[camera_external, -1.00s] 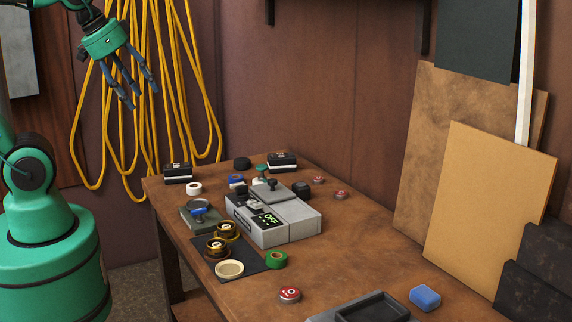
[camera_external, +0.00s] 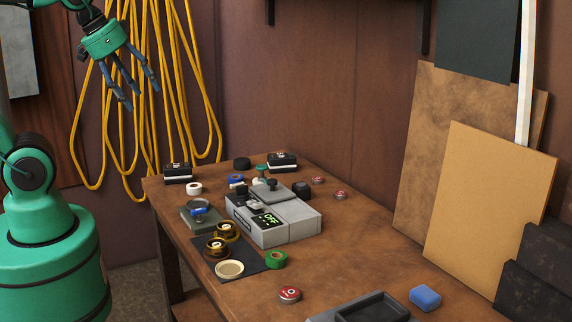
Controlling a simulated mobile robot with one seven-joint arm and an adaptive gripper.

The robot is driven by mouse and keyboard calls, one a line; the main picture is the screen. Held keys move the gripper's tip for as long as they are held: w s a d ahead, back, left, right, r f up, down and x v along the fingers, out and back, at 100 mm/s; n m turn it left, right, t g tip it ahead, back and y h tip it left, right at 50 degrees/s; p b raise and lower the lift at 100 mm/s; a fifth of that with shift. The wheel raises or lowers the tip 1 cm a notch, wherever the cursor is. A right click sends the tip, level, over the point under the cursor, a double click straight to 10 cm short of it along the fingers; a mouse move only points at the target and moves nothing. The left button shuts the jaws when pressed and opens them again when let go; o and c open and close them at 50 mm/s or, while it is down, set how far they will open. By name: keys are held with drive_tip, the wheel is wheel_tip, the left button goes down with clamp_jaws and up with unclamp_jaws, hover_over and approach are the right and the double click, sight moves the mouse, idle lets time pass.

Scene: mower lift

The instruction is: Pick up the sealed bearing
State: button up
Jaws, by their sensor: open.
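My gripper (camera_external: 139,94) is open and empty, high at the upper left in front of the hanging yellow cord, well above the workbench. Two brass-coloured round parts with pale centres, one nearer (camera_external: 217,247) and one farther (camera_external: 228,231), are at the dark mat on the bench; they look like bearings. A shallow cream-rimmed round part (camera_external: 229,269) lies at the mat's near edge. I cannot tell for certain which of these is the sealed bearing.
A grey device (camera_external: 290,228) with a green "OFF" display stands beside the dark mat (camera_external: 257,259). A green tape roll (camera_external: 276,260), a red-topped tin (camera_external: 290,295), a blue block (camera_external: 425,298) and a grey tray (camera_external: 338,310) are nearer. Bench (camera_external: 350,245) is clear right of the device.

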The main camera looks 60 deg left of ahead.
drive_tip(key=w+d+f+m+g, duration=0.2)
drive_tip(key=w+d+m, duration=0.1)
drive_tip(key=w+d, duration=0.55)
drive_tip(key=m+g+p, duration=0.2)
drive_tip(key=m+g, duration=0.2)
drive_tip(key=m, duration=0.2)
hover_over(290, 293)
wheel_tip(290, 293, down, 26)
drive_tip(key=shift+r, duration=0.1)
drive_tip(key=shift+f+b, duration=0.35)
drive_tip(key=shift+f, duration=3.9)
